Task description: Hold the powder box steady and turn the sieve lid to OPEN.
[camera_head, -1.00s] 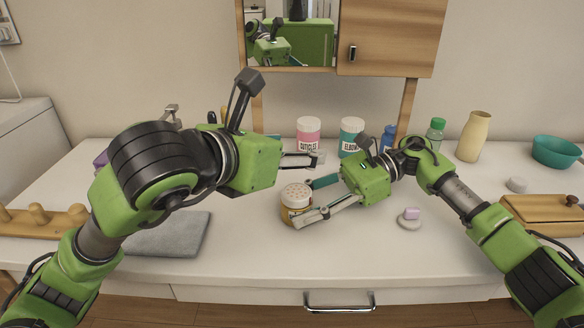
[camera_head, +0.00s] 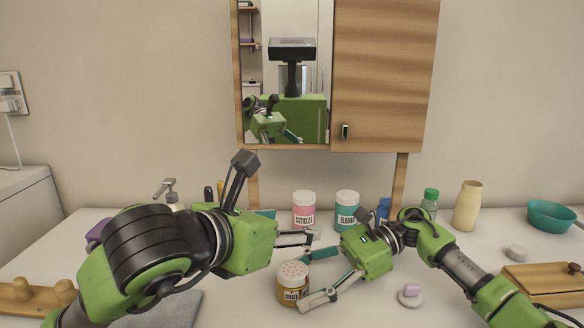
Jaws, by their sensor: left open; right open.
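The powder box (camera_head: 292,286) is a small jar with an amber body, a dark-lettered label and a pale perforated sieve lid (camera_head: 293,272). It stands upright on the white counter. My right gripper (camera_head: 311,280) is open, with one finger behind the box and the other in front of its right side. Whether either finger touches it I cannot tell. My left gripper (camera_head: 312,238) is open and empty, above and behind the lid, apart from it. Any OPEN mark on the lid is too small to read.
A pink jar (camera_head: 304,212) and a teal jar (camera_head: 346,213) stand behind the grippers. Right of them are a blue bottle (camera_head: 383,209), a green-capped bottle (camera_head: 430,202), a tan vase (camera_head: 467,207) and a teal bowl (camera_head: 551,215). A soap dish (camera_head: 409,300) lies right of my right gripper.

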